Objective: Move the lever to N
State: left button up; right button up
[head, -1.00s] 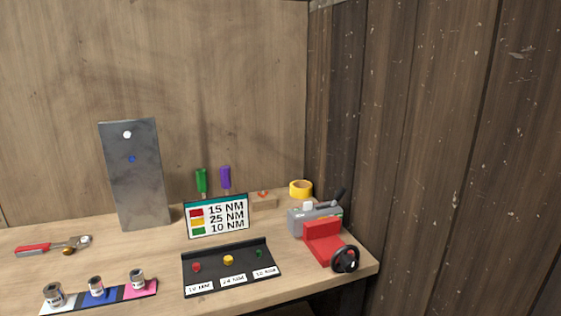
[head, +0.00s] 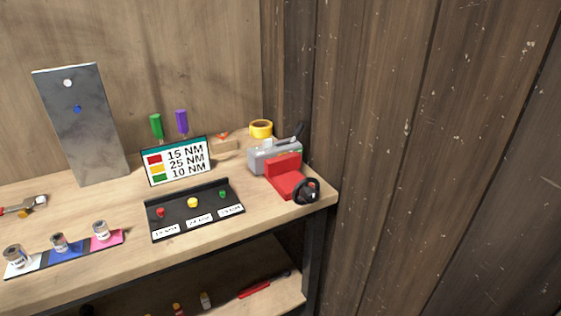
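A grey box (head: 268,160) stands at the right end of the workbench, behind a red block. A black lever handle (head: 299,131) rises from its right side and leans up to the right. Any letter marks beside the lever are too small to read. Neither of my grippers shows in the head view.
On the workbench (head: 110,212) stand a red vise-like device (head: 285,178) with a black handwheel (head: 306,191), a torque sign (head: 177,162), a black tray (head: 205,222), a metal plate (head: 82,125) and yellow tape (head: 261,129). A wooden wall (head: 420,150) closes the right side.

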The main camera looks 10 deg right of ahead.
aim_at(300, 127)
jog(key=k+l+u, duration=0.1)
jog(key=l+u, duration=0.25)
jog(key=k+l+u, duration=0.2)
jog(key=l+u, duration=0.2)
jog(key=k+l+u, duration=0.2)
jog(key=l+u, duration=0.15)
jog(key=l, duration=0.05)
